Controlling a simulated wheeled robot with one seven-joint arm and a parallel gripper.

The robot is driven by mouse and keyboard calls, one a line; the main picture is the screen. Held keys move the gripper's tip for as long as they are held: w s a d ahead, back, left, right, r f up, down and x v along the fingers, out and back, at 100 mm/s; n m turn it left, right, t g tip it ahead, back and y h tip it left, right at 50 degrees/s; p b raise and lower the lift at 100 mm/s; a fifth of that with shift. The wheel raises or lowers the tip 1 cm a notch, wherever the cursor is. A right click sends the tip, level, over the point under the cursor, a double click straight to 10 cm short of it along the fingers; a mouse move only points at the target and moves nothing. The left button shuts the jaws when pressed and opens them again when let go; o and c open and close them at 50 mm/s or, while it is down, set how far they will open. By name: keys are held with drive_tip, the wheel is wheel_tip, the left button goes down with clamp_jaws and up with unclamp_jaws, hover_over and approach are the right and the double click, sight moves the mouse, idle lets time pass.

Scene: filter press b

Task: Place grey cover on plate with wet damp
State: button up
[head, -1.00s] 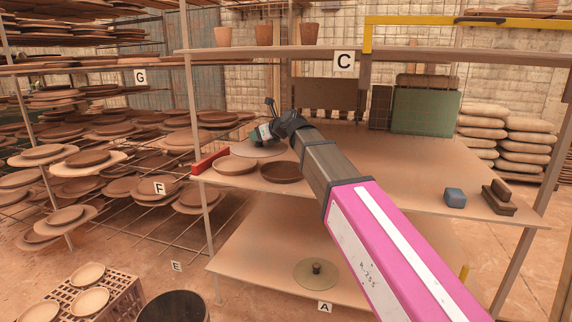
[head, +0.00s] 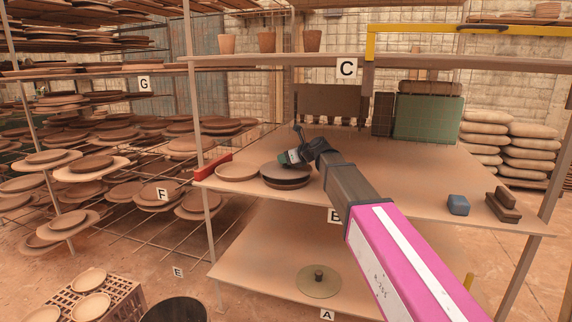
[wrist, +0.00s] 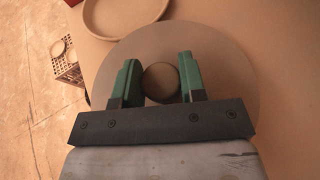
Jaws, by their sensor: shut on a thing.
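The grey cover (wrist: 235,85) is a wide flat disc with a round knob (wrist: 161,82), seen from above in the wrist view. My gripper (wrist: 160,80) is shut on this knob, one green finger on each side. In the head view, my gripper (head: 288,160) and the cover (head: 274,170) are over the dark plate (head: 287,184) on the middle shelf. The cover hides most of the plate. I cannot tell whether the cover touches it or hangs just above.
A lighter plate (head: 236,172) stands just left, by a red block (head: 213,166). Another knobbed disc (head: 318,281) lies on the lower shelf. The middle of the shelf (head: 420,170) is clear.

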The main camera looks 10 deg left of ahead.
drive_tip(key=shift+f, duration=1.15)
drive_tip(key=o, duration=1)
drive_tip(key=shift+f, duration=0.1)
drive_tip(key=shift+o, duration=0.2)
drive_tip(key=v, duration=1.2)
